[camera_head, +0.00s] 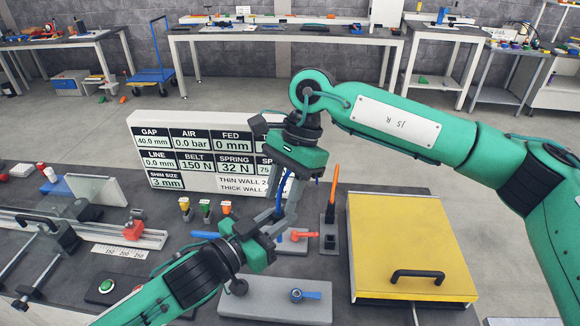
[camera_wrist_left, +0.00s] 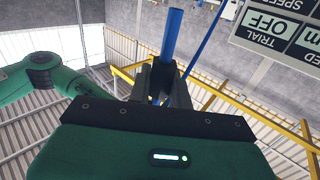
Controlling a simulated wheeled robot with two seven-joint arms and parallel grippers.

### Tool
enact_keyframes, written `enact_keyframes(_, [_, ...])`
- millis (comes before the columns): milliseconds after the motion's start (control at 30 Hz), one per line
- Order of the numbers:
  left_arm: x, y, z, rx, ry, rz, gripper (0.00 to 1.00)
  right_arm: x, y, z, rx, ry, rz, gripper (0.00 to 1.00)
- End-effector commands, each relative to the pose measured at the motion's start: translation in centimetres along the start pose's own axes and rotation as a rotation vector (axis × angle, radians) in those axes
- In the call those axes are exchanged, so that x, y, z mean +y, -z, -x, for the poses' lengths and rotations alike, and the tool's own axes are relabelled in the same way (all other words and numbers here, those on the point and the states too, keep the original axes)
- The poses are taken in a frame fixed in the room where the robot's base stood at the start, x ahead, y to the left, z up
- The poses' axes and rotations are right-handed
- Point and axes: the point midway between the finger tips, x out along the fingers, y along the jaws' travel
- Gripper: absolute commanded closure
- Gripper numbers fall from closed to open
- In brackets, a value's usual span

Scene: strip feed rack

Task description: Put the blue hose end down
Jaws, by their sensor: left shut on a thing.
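The blue hose (camera_head: 281,190) shows as a short, steep blue length between my two grippers. The hose's far end is hidden.
A display board (camera_head: 185,150) stands behind the grippers. A yellow box (camera_head: 405,235) with a black handle is at the right. A grey block (camera_head: 270,300) with a blue lever is in front. An orange lever (camera_head: 334,185) stands upright close by. Small coloured bottles (camera_head: 205,207) stand left.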

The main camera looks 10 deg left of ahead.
Motion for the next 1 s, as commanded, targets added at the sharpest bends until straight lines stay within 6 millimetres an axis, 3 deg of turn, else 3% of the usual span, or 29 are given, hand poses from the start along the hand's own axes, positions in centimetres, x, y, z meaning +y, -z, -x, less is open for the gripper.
enact_keyframes(200, [0.0, 0.0, 0.0, 0.000, 0.000, 0.000, 1.00, 0.0, -0.1, -1.8, -0.001, 0.000, 0.001, 0.64])
enact_keyframes(500, [0.0, 0.0, 0.0, 0.000, 0.000, 0.000, 1.00, 0.0, -0.1, -2.0, -0.001, 0.000, 0.001, 0.64])
enact_keyframes(700, [0.0, 0.0, 0.0, 0.000, -0.001, 0.000, 1.00, 0.0, -0.1, -2.0, -0.001, 0.000, 0.001, 1.00])
enact_keyframes(733, [0.0, 0.0, 0.0, 0.000, -0.001, 0.000, 1.00, 0.0, -0.1, -2.0, -0.001, 0.000, 0.001, 1.00])
enact_keyframes(767, [0.0, 0.0, 0.0, 0.000, -0.001, 0.000, 0.78, 0.0, -0.1, -2.0, -0.001, 0.001, 0.001, 1.00])
enact_keyframes(867, [0.0, 0.0, 0.0, 0.000, -0.001, 0.000, 0.58, 0.0, -0.1, -1.9, -0.001, 0.000, 0.001, 1.00])
enact_keyframes(1000, [0.0, 0.0, 0.0, 0.000, -0.001, 0.000, 0.54, 0.0, -0.1, -1.9, -0.001, 0.000, 0.001, 1.00])
